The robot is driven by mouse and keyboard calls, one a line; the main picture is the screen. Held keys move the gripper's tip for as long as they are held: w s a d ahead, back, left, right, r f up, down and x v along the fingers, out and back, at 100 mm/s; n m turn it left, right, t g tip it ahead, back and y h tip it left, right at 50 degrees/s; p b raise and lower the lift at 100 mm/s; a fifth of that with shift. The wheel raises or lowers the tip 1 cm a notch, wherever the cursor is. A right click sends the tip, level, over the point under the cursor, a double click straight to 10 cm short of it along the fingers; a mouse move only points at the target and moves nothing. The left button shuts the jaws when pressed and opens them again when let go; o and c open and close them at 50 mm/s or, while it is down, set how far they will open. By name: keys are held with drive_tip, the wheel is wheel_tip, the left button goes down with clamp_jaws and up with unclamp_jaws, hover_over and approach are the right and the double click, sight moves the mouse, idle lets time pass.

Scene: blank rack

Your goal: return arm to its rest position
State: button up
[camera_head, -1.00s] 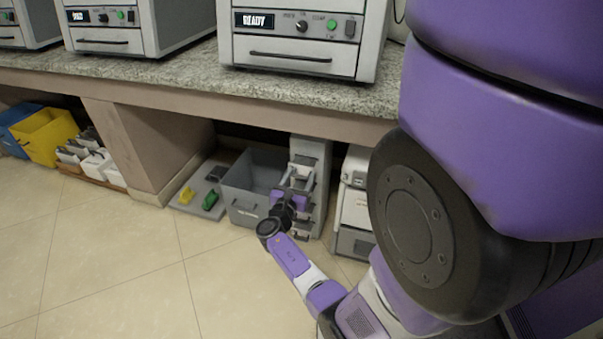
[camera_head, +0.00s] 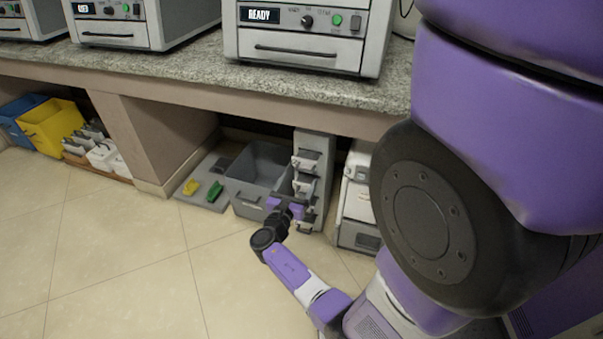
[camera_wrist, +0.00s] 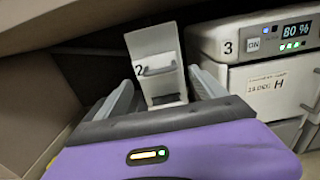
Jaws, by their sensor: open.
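My arm reaches low, under the counter, with my gripper (camera_head: 285,205) in front of the rack (camera_head: 314,170) and the grey bin (camera_head: 258,172). In the wrist view my gripper (camera_wrist: 160,95) has its two grey fingers spread apart. A white panel with a handle and a "2" beside it (camera_wrist: 157,62) shows beyond and between the fingers. I cannot tell from this view whether the fingers touch anything. In the head view the fingertips are too small and dark to make out.
A white unit marked 3 (camera_wrist: 270,75) stands right of the rack; it also shows in the head view (camera_head: 357,200). The counter (camera_head: 200,75) overhangs my arm. Yellow and green items (camera_head: 203,190) lie on a grey mat left of the bin. Floor (camera_head: 120,240) in front is clear.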

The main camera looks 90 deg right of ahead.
drive_tip(key=shift+v, duration=1.15)
